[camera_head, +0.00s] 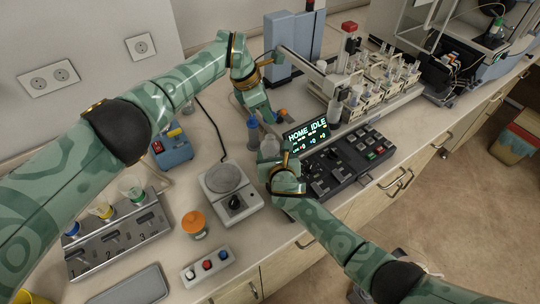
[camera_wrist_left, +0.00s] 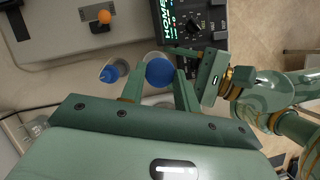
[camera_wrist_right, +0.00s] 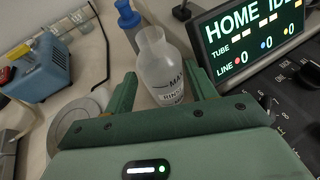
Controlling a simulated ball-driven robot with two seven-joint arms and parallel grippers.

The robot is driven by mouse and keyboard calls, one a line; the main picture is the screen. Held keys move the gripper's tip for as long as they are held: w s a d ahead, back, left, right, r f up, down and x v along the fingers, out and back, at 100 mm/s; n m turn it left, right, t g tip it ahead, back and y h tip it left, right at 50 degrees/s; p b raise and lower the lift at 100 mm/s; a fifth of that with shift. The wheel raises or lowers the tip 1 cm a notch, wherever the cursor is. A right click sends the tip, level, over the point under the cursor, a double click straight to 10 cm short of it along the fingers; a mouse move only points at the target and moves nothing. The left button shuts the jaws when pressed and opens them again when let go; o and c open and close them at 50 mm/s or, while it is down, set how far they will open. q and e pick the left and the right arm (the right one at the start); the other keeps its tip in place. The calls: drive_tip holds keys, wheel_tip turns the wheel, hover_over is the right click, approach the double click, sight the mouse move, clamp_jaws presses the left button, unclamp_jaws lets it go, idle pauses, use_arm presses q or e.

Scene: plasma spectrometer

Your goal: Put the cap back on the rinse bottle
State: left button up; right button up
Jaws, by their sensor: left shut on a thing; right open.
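The rinse bottle (camera_wrist_right: 162,72) is a translucent white bottle standing upright with its neck open in the right wrist view. It also shows in the head view (camera_head: 269,147). My right gripper (camera_wrist_right: 163,85) is open, its fingers to either side of the bottle's body in that view; contact cannot be told. The blue cap (camera_wrist_left: 159,72) is between the fingertips of my left gripper (camera_wrist_left: 158,80), which is shut on it. In the head view my left gripper (camera_head: 264,117) is behind and above the bottle, and my right gripper (camera_head: 284,165) is in front of it.
A second, blue-topped bottle (camera_wrist_right: 127,16) stands behind the rinse bottle. The control panel with lit display (camera_head: 307,134) is close on the right. A round-plated device (camera_head: 223,178) stands left, and an orange-topped jar (camera_head: 194,223) is nearer the front edge.

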drive_tip(key=shift+w+a+f, duration=0.1)
drive_tip(key=shift+w+f, duration=0.05)
drive_tip(key=shift+w, duration=0.2)
drive_tip(key=c, duration=1)
drive_tip(key=shift+c, duration=0.2)
use_arm(q)
wheel_tip(320, 180, down, 5)
drive_tip(key=shift+r, duration=0.1)
drive_tip(key=shift+s+d+f+n+t, duration=0.1)
drive_tip(key=shift+f+n+t, duration=0.35)
drive_tip(key=shift+n, duration=0.55)
drive_tip(key=shift+s+d+f+n+t, duration=0.1)
drive_tip(key=shift+f+n+t, duration=0.3)
drive_tip(key=shift+n, duration=0.6)
drive_tip(key=shift+f, duration=0.1)
